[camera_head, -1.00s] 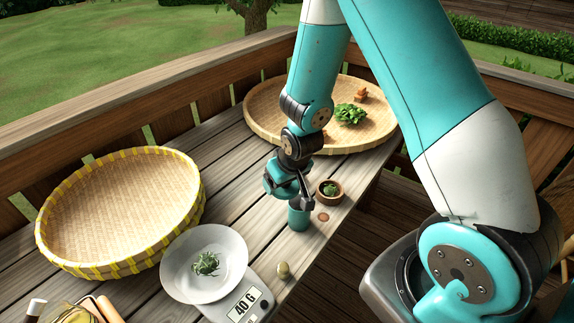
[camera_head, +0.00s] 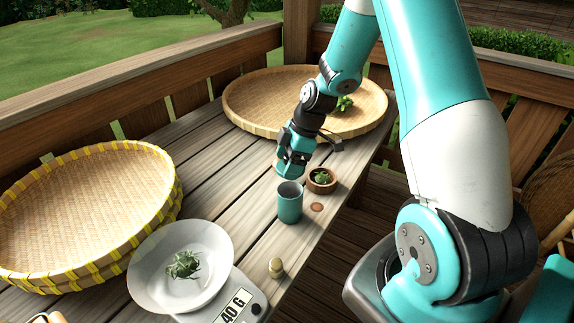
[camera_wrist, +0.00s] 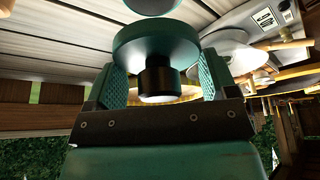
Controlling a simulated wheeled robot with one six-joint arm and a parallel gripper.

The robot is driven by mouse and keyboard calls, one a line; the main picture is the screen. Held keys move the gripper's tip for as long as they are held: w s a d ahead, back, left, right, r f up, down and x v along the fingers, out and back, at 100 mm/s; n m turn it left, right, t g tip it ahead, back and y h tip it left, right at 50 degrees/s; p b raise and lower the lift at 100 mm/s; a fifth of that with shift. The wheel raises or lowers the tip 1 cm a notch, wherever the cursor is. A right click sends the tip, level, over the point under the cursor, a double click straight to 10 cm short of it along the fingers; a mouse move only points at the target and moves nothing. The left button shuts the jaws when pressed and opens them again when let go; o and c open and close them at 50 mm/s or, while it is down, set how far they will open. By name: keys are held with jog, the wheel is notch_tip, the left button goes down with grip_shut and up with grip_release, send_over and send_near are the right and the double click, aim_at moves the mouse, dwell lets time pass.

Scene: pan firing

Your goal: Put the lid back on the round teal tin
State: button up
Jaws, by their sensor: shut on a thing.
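The round teal tin (camera_head: 290,207) stands upright on the plank table, its dark mouth open. My gripper (camera_head: 290,168) is just above the tin, slightly toward the far side. In the wrist view my gripper (camera_wrist: 160,73) is shut on the teal lid (camera_wrist: 152,45), a round disc between the two textured fingers. The lid's black knob (camera_wrist: 157,80) points back toward my palm. A dark round shape at the top edge of the wrist view may be the tin; it is cut off. In the head view the lid is hard to tell from the gripper.
A small wooden bowl (camera_head: 332,185) of green leaves stands close to the tin's right. Woven trays lie left (camera_head: 80,200) and behind (camera_head: 260,100).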

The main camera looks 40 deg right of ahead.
notch_tip(320, 180, down, 6)
jog(key=b, duration=0.4)
jog(key=shift+f+b, duration=0.15)
jog(key=shift+b, duration=0.2)
dwell(2.0)
dwell(0.4)
jog(key=o, duration=0.8)
jog(key=shift+r+p, duration=2.55)
jog(key=shift+r, duration=1)
